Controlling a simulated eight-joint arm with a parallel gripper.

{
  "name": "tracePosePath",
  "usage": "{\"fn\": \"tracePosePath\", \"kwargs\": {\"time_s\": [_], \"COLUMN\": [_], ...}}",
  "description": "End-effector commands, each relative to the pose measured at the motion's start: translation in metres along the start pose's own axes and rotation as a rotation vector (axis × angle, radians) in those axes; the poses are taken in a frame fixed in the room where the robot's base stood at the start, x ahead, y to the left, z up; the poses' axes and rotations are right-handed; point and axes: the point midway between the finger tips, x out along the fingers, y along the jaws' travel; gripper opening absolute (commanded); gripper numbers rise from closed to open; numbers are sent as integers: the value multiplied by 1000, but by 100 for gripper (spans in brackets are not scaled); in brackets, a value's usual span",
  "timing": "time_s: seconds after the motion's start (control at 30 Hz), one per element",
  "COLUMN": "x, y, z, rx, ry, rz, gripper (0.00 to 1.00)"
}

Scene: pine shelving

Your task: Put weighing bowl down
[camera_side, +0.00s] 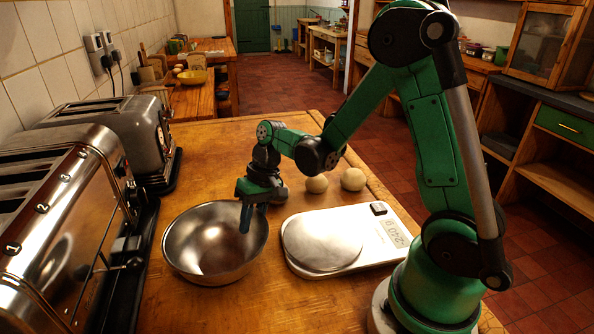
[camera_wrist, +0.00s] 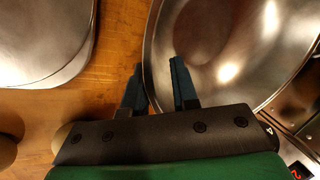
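The weighing bowl (camera_side: 213,244), a shiny steel bowl, sits upright on the wooden worktop, left of the scale. It also fills the upper right of the wrist view (camera_wrist: 225,50). My gripper (camera_side: 252,216) is at the bowl's right rim, pointing down. In the wrist view my gripper (camera_wrist: 158,76) has its fingers apart, one inside the bowl and one outside, with the rim between them and a visible gap. The bowl's base is hidden, but it appears to rest on the worktop.
The kitchen scale (camera_side: 345,243), its round steel plate empty, stands close right of the bowl; its display seems to read -240 g. Two dough balls (camera_side: 353,179) (camera_side: 316,184) lie behind it. Toasters (camera_side: 65,230) (camera_side: 120,140) crowd the left side. Free worktop (camera_side: 225,147) lies behind.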

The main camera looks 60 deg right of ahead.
Motion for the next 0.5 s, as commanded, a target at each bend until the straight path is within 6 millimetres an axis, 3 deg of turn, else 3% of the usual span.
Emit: {"fn": "tracePosePath", "kwargs": {"time_s": [0.37,0.5], "x": [-1,-12], "y": [0,-1], "z": [0,0], "rx": [0,1], "ry": [0,0], "rz": [0,0], "gripper": [38,38]}}
